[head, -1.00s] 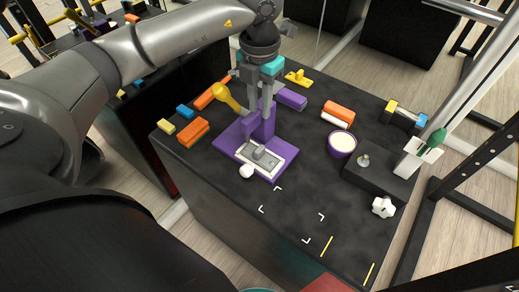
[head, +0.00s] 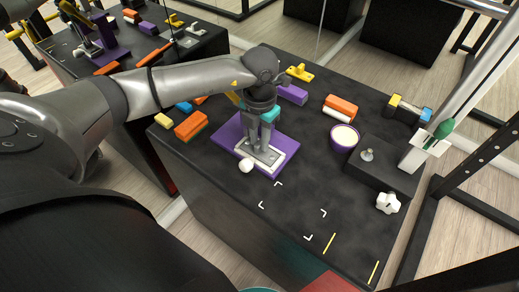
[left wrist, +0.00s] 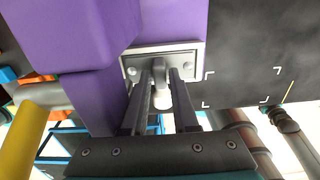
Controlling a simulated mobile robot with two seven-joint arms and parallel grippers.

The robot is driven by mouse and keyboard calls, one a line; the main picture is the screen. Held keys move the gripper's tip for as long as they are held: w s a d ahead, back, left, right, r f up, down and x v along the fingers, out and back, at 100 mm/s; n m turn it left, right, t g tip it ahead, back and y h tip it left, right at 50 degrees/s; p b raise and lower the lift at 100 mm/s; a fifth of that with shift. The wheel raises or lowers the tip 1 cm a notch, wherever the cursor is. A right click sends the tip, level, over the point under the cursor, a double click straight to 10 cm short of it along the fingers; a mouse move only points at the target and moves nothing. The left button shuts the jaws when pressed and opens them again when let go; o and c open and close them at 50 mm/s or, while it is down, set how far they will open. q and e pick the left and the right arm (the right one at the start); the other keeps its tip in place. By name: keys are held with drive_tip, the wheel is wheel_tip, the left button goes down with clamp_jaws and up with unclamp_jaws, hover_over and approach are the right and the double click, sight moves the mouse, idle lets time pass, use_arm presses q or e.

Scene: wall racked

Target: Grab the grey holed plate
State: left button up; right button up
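The grey holed plate (left wrist: 139,61) lies flat in a pale frame on the purple base (head: 226,136), with a small upright knob at its middle. A hole shows near its side in the left wrist view. My left gripper (head: 262,152) points down over the plate and hides much of it in the head view. In the left wrist view, the fingers (left wrist: 162,76) stand apart on either side of the knob, with narrow gaps seeming to show. My right gripper is not in view.
A purple upright (left wrist: 100,85) rises close beside my left fingers. A purple bowl (head: 344,138) and dark block (head: 382,165) stand to the right. The marked front table area is clear.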

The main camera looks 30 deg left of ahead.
use_arm(q)
drive_tip(key=shift+f, duration=0.5)
clamp_jaws()
drive_tip(key=shift+r, duration=0.1)
